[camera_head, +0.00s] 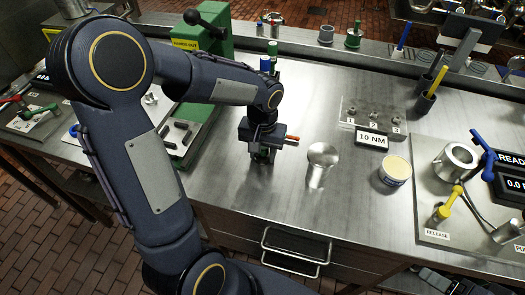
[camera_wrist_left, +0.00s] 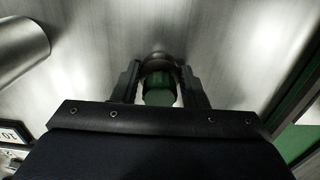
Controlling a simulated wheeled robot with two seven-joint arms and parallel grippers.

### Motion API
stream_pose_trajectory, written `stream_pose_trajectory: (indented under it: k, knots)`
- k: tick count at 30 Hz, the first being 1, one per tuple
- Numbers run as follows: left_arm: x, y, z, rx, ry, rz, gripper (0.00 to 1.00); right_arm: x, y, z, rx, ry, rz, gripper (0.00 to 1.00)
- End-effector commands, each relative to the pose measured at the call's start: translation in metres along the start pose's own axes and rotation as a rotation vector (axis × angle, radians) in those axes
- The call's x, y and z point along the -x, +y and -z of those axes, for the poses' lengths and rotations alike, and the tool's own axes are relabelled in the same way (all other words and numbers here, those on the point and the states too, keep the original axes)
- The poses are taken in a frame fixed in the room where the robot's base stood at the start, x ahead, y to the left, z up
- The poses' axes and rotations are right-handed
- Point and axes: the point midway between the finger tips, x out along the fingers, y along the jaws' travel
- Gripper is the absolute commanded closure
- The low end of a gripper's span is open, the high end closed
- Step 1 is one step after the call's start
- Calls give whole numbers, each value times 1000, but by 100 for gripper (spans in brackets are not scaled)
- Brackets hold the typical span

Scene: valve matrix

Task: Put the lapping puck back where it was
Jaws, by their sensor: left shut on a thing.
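My left gripper (camera_head: 263,152) points down just above or at the steel bench, left of a polished metal cylinder. In the left wrist view its two fingers (camera_wrist_left: 159,90) are shut on a green-topped round piece, which I take to be the lapping puck (camera_wrist_left: 160,88). A grey metal part shows behind the green top. In the head view only a little green shows between the fingers, so I cannot tell whether the puck touches the bench. My right gripper is not in view.
The metal cylinder (camera_head: 320,166) stands close by on the right, with a cream-topped tub (camera_head: 394,171) and a "10 NM" sign (camera_head: 371,139) beyond. A green machine (camera_head: 205,40) stands at the left. Small items line the back ledge.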

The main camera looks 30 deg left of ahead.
Motion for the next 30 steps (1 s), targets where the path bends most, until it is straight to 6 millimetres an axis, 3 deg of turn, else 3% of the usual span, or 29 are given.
stream_pose_trajectory:
  k: [7, 8, 13, 24, 30]
  knots:
    - [-4, 0, 0, 0, 1, 0, 82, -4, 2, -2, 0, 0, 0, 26]
    - [-4, 0, 0, 0, 0, 0, 60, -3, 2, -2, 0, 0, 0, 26]
    - [-3, 0, 0, 0, 0, 0, 39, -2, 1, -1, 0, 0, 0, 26]
    - [5, 0, 0, 0, 2, 0, 39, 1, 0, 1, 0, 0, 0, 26]
    - [40, 0, 1, 0, 7, -2, 39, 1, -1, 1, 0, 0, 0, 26]
